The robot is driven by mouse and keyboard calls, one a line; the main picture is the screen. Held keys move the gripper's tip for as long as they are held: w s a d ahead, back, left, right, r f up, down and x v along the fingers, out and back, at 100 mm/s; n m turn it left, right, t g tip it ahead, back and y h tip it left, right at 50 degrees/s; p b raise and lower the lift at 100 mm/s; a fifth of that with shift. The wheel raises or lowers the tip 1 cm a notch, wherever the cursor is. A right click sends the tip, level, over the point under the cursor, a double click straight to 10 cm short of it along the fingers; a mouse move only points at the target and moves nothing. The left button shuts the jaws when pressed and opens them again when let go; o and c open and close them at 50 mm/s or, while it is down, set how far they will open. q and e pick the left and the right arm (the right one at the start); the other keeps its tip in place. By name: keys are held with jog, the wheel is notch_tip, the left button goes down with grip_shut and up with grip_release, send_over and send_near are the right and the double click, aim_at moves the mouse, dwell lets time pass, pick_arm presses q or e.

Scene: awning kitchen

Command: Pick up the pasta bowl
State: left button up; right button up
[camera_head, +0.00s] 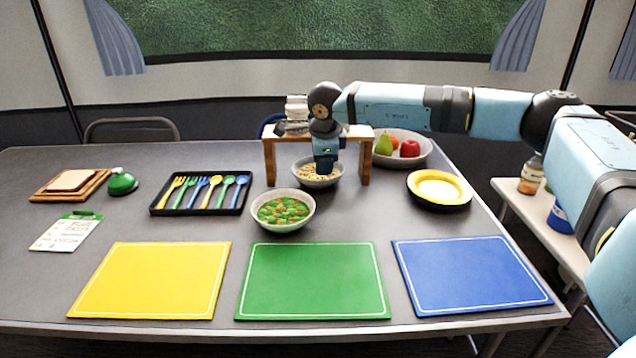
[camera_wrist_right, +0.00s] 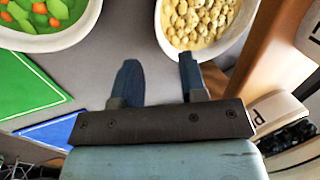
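The pasta bowl is a pale bowl of shell-like pasta (camera_head: 309,176) standing under the small wooden shelf; it also shows at the top of the right wrist view (camera_wrist_right: 200,22). My right gripper (camera_head: 326,168) points down over this bowl and covers part of it in the head view. In the right wrist view the two fingers of the gripper (camera_wrist_right: 158,68) are apart with nothing between them. One fingertip overlaps the bowl's near rim and the other is outside it; I cannot tell whether either touches. My left gripper is not in view.
A wooden shelf (camera_head: 366,158) stands around the bowl. A vegetable bowl (camera_head: 283,210) is close in front. A fruit bowl (camera_head: 420,152) and a yellow plate (camera_head: 438,188) are at right. A cutlery tray (camera_head: 200,208) lies left. Yellow, green (camera_head: 312,280) and blue mats lie bare in front.

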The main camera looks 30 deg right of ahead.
aim_at(323, 184)
jog(key=shift+x, duration=0.95)
jog(key=b+x, duration=0.3)
jog(key=x, duration=0.1)
jog(key=shift+d+f, duration=0.2)
jog(key=shift+w+f, duration=0.1)
jog(key=shift+w, duration=0.05)
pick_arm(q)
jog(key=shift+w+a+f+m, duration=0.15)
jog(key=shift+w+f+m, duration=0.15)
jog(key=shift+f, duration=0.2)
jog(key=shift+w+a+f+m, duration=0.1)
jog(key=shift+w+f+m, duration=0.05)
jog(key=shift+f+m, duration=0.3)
pick_arm(e)
grip_shut()
